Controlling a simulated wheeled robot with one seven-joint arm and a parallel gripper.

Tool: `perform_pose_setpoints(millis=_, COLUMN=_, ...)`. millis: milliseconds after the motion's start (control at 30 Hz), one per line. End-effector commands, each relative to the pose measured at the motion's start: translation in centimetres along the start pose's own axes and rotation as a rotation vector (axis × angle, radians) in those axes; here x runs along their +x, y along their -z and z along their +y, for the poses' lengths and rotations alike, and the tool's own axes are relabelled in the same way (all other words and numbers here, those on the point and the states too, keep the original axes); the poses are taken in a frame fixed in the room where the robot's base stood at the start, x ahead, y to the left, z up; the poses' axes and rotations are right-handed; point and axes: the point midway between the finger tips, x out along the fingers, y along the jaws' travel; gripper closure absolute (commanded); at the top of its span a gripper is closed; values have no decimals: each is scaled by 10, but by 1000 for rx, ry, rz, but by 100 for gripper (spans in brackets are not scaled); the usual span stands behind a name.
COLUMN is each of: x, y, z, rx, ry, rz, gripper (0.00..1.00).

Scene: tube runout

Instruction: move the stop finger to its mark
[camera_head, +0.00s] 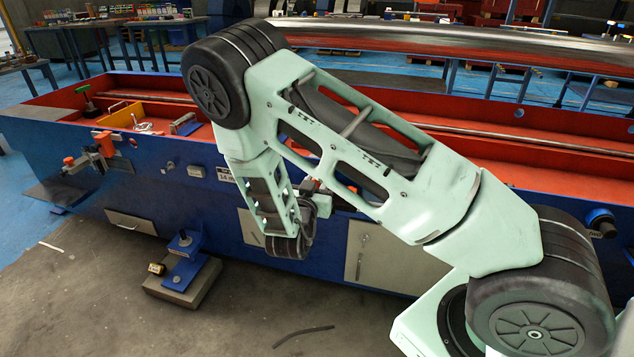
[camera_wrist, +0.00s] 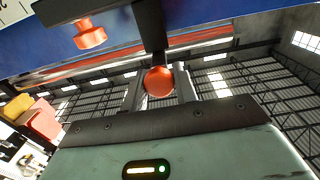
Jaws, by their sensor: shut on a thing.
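In the wrist view my gripper (camera_wrist: 158,88) is shut on a round red knob (camera_wrist: 158,82), with a finger on each side of it. A dark bar (camera_wrist: 150,25) runs up from the knob to a dark block (camera_wrist: 85,8); I cannot tell for sure that this is the stop finger. A second orange-red knob (camera_wrist: 90,35) sits at the blue face, left of the held one. In the head view my arm reaches down to the blue front, and it hides my fingertips and most of what they hold. The mark cannot be made out clearly.
A blue bench with a red trough (camera_head: 470,140) runs across the head view. A bracket with orange knobs (camera_head: 105,142) is on its left front. A small plate (camera_head: 227,175) is near my wrist. A blue stand on a grey base (camera_head: 185,285) occupies the floor in front.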

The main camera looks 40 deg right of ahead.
Motion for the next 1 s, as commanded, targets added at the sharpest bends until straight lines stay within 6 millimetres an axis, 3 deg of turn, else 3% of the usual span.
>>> perform_pose_setpoints(millis=233, x=28, y=0, z=0, rx=1, ry=-3, rz=0, gripper=100)
perform_pose_setpoints(millis=467, x=28, y=0, z=0, rx=0, ry=-1, rz=-1, gripper=100)
perform_pose_setpoints(millis=500, x=28, y=0, z=0, rx=0, ry=-1, rz=-1, gripper=66)
perform_pose_setpoints(millis=567, x=28, y=0, z=0, rx=0, ry=-1, rz=-1, gripper=52)
perform_pose_setpoints(millis=867, x=27, y=0, z=0, rx=0, ry=0, rz=-1, gripper=52)
perform_pose_setpoints(millis=1000, x=14, y=0, z=-1, rx=-1, ry=2, rz=-2, gripper=52)
